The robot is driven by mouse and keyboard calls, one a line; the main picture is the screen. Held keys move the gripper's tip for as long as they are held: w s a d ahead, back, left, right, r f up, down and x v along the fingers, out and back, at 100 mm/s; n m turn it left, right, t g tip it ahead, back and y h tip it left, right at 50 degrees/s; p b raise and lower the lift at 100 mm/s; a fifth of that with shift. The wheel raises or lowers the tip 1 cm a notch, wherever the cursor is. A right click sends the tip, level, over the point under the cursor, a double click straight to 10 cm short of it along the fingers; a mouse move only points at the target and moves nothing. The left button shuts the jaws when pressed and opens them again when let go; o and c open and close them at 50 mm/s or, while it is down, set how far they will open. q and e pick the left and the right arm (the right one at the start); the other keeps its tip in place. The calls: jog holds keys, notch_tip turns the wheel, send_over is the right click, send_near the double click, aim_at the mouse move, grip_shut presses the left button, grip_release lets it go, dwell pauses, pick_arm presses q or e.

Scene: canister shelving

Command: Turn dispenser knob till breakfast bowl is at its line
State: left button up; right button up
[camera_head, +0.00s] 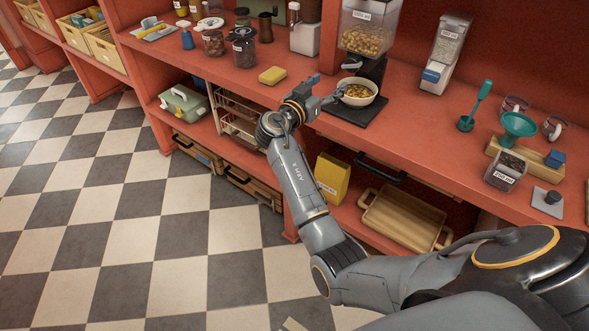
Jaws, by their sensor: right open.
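The cereal dispenser (369,28) stands at the back of the red counter, its clear hopper part full of golden cereal. Its dark stand sits on a black base (362,116). The white breakfast bowl (360,101) is on that base under the outlet and holds some cereal; I cannot make out its line. The dispenser knob (352,62) seems to be a dark part at the left of the stand, small in this view. My right gripper (326,92) is open at the left of the bowl, below the knob. I cannot tell whether it touches the bowl. My left gripper is not in view.
A yellow sponge (272,75) lies left of my gripper. Jars (244,48) and a coffee grinder (305,28) stand farther left. A second dispenser (446,52), a teal funnel (518,126) and a jar (505,171) stand right.

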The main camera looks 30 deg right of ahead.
jog(key=a+f+n+t+y, duration=0.1)
jog(key=a+f+n+y, duration=0.2)
jog(key=f, duration=0.8)
jog(key=a+f+n+y, duration=0.3)
jog(key=f+n, duration=0.2)
jog(key=f, duration=0.7)
jog(key=shift+a+f+t, duration=0.2)
jog(key=shift+t, duration=0.2)
jog(key=shift+s, duration=0.1)
